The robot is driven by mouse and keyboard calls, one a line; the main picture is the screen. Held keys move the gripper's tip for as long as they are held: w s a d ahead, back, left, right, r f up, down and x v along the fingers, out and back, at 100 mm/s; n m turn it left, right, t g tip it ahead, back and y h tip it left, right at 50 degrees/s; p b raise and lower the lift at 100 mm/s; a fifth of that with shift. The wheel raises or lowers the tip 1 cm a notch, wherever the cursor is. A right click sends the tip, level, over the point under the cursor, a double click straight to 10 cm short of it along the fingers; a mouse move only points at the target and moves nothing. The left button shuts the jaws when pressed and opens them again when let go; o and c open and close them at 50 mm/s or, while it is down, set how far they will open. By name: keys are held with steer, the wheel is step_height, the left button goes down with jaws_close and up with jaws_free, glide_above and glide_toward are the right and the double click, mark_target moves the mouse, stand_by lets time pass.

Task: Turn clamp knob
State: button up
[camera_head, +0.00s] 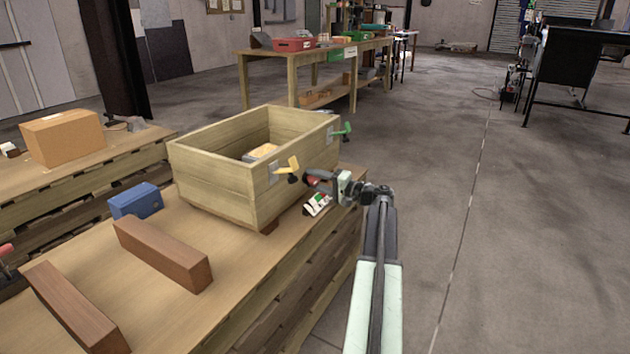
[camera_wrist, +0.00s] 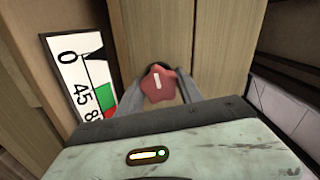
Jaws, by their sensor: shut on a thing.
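The red clamp knob (camera_wrist: 160,84) has lobed edges and a white stripe that stands about upright in the wrist view. My gripper (camera_wrist: 159,92) has its two grey fingers on either side of the knob and is shut on it. In the head view, my gripper (camera_head: 322,178) reaches the right side of the wooden crate (camera_head: 215,186), where the red knob (camera_head: 311,181) is partly hidden. A white angle card (camera_wrist: 77,80) with 0, 45, a partly hidden number, and green and red patches stands left of the knob. The card (camera_head: 318,204) also shows below my gripper.
A yellow clamp handle (camera_head: 288,170) and a green clamp handle (camera_head: 342,132) stick out of the crate near my gripper. A blue box (camera_head: 135,201) and brown wooden blocks (camera_head: 160,254) lie on the pallet top. Open floor (camera_head: 470,240) is to the right.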

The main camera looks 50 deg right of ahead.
steer(key=shift+s+d, duration=0.1)
steer(key=o, duration=1.4)
steer(key=v, duration=0.7)
steer(key=shift+s, duration=0.4)
